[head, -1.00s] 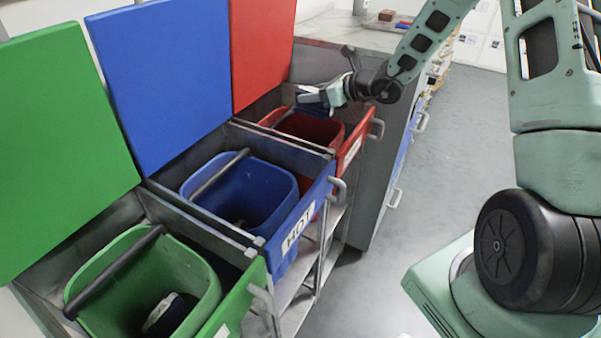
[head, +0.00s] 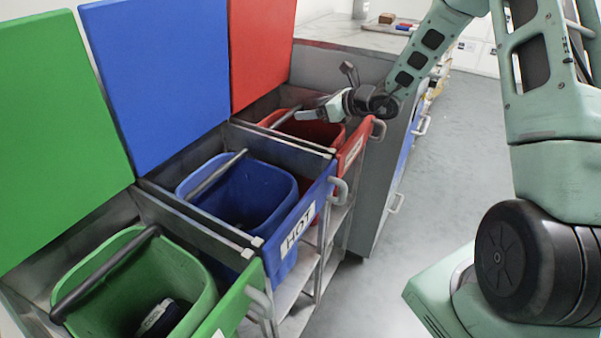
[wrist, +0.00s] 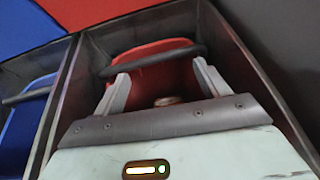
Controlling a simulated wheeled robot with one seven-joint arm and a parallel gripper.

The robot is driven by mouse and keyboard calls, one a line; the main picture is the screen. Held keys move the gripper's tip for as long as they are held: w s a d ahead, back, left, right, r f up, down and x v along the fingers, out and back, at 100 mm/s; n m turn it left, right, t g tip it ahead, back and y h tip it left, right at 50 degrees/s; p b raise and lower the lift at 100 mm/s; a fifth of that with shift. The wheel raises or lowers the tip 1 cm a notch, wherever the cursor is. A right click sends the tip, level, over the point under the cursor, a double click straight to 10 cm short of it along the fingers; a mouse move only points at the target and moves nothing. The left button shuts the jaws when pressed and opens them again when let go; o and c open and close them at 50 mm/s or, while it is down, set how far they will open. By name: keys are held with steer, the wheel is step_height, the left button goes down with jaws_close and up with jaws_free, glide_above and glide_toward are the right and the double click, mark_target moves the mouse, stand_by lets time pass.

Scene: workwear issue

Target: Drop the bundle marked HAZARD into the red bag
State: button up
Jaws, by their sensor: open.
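The red bag (head: 325,133) hangs in the far compartment of the open sorting unit, under the raised red lid. My gripper (head: 305,116) is over this bag, with its fingers apart and nothing visible between them. The wrist view shows the two spread fingers (wrist: 162,85) above the red bag (wrist: 160,74) and the dark bar across it. A small brownish thing (wrist: 168,101) shows low between the fingers, partly hidden by the gripper body. I cannot tell if it is the bundle marked HAZARD; no such marking is readable.
The blue bag (head: 275,187), behind a front labelled HOT, is in the middle compartment. The green bag (head: 190,265) is nearest and holds a dark bundle with a pale patch (head: 155,316). Raised lids stand behind. The floor (head: 440,190) to the right is clear.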

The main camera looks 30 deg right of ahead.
steer(key=p+v, duration=0.2)
steer(key=v, duration=1.5)
steer(key=shift+s, duration=0.2)
steer(key=shift+r, duration=0.15)
steer(key=s+a+n+g+y, duration=0.1)
steer(key=s+a+n+g, duration=0.5)
steer(key=a, duration=0.5)
steer(key=s+a+n+g+y, duration=0.2)
steer(key=a+n+g, duration=0.1)
steer(key=a+n, duration=0.65)
steer(key=s+a+n+g+h, duration=0.1)
steer(key=s+a+n+h, duration=0.4)
steer(key=s+n, duration=0.5)
steer(key=s+a+n+g+h, duration=0.2)
steer(key=s+a+n+h, duration=0.25)
steer(key=s+n, duration=0.55)
step_height(320, 180, up, 17)
steer(key=w+n+p, duration=0.1)
steer(key=n+p, duration=0.1)
steer(key=p, duration=1.4)
steer(key=shift+w+a, duration=0.25)
